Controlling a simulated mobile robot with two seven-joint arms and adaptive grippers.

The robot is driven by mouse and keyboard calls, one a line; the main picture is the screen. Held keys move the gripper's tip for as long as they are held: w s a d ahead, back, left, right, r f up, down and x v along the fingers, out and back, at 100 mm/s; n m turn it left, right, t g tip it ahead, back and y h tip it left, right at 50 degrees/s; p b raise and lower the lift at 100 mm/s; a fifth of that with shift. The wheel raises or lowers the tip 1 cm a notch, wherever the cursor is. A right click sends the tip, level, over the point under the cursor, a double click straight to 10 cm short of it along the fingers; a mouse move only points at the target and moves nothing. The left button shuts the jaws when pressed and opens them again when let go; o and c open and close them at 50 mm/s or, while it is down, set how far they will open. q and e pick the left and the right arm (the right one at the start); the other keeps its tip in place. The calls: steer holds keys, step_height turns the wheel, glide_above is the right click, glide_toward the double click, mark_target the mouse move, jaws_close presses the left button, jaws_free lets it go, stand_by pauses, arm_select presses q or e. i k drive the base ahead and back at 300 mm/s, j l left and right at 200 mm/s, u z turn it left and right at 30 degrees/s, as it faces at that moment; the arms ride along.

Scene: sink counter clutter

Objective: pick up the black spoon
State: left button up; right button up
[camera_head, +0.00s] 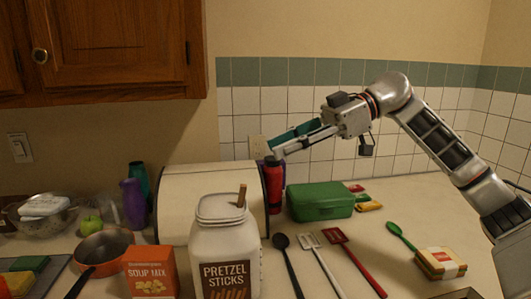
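The black spoon (288,261) lies on the counter at the front middle, its round bowl toward the back and its handle running off the bottom edge of the picture. A white slotted turner lies just to its right, apart from it. My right gripper (275,151) is in the air at the back, near the top of a red bottle, well behind and above the spoon. Its fingers are seen from the side, so I cannot tell whether they are open, or whether they touch the bottle. My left gripper is not in view.
A pretzel jar (225,245) stands close left of the spoon. The red bottle (273,187) and a green box (320,201) stand behind it. The white turner (320,262), a red turner (355,259) and a green spoon (401,235) lie to the right. Sandwiches (440,263) lie farther right.

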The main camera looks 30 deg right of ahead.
mark_target(280, 240)
steer(key=k, duration=1)
